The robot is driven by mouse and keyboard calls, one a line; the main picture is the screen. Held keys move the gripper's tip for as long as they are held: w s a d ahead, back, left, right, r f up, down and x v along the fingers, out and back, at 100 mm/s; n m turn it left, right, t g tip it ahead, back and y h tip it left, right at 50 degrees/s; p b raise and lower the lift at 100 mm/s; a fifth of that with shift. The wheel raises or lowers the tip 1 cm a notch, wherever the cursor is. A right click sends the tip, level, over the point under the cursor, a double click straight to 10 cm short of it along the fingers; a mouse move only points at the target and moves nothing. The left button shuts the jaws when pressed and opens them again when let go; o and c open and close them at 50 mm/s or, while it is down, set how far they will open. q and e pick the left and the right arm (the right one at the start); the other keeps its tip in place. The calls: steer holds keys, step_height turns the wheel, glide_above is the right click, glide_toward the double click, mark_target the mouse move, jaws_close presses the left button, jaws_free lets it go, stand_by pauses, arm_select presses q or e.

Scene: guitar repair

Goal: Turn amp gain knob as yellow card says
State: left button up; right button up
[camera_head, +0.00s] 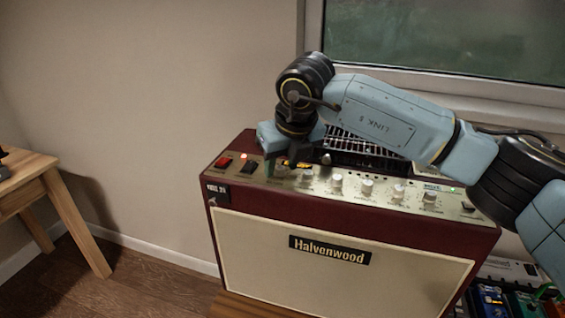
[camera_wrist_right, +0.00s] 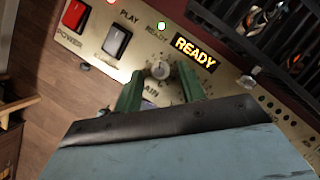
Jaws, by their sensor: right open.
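The dark red amp (camera_head: 225,255) with a cream front stands below the window. Its control panel (camera_head: 320,187) carries a row of pale knobs. The gain knob (camera_wrist_right: 160,70) shows in the right wrist view, above a partly covered label ending in "AIN". My right gripper (camera_head: 281,167) is over the left part of the panel, and its green fingers (camera_wrist_right: 160,77) also show in the right wrist view. They are open, one on each side of the gain knob, with small gaps visible. The knob's pointer is too small to read. I see no yellow card. My left gripper is out of view.
A red power switch (camera_wrist_right: 74,15) and a grey play switch (camera_wrist_right: 116,40) lie left of the knob. A lit "READY" sign (camera_wrist_right: 195,53) is close to its right. A wooden table (camera_head: 28,180) stands far left. Several pedals (camera_head: 510,298) lie at the lower right.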

jaws_close()
steer(key=shift+n, duration=0.3)
